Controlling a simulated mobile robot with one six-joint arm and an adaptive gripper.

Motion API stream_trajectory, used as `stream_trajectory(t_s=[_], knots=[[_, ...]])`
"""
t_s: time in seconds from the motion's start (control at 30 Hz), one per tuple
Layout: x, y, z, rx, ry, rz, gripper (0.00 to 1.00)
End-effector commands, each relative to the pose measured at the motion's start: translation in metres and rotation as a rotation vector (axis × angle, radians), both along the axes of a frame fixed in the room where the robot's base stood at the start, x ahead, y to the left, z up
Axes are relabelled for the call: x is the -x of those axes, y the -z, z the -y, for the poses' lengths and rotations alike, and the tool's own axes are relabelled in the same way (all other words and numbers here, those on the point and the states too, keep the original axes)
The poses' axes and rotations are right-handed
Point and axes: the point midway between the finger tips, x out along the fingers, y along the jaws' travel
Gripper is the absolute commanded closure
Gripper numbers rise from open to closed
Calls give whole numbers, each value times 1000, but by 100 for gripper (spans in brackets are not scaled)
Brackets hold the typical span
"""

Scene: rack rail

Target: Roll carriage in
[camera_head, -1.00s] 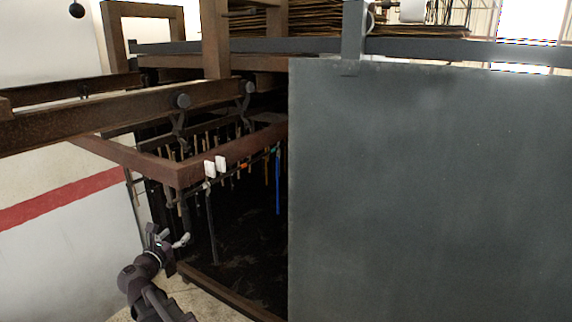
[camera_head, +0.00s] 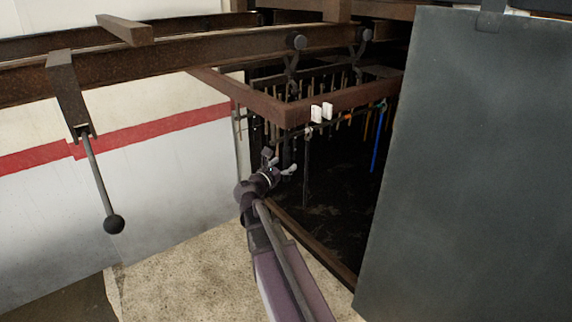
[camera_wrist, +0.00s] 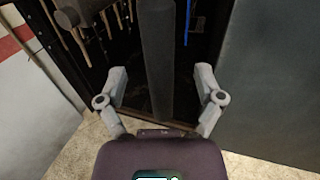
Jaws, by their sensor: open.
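The carriage (camera_head: 268,108) is a rust-brown frame hanging by rollers and hooks from the overhead rail (camera_head: 190,60). Its near corner sticks out of the dark opening, and rods and tools hang along it. A dark upright bar (camera_head: 306,175) hangs below its near side, under two white tags. My gripper (camera_head: 280,165) is open, low and just left of this bar. In the wrist view a dark upright bar (camera_wrist: 158,60) lines up with the gap between my open fingers (camera_wrist: 160,74). I cannot tell whether it is between them or beyond them.
A large grey panel (camera_head: 460,170) blocks the right side. A white wall with a red stripe (camera_head: 150,131) stands behind. The pale floor (camera_head: 180,275) at lower left is clear.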

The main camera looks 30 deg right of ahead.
Motion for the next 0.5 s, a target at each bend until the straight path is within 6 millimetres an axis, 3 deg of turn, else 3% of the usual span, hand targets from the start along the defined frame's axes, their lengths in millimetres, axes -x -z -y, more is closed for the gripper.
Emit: stream_trajectory(t_s=[0.5], knots=[[-4,0,11,0,1,0,14]])
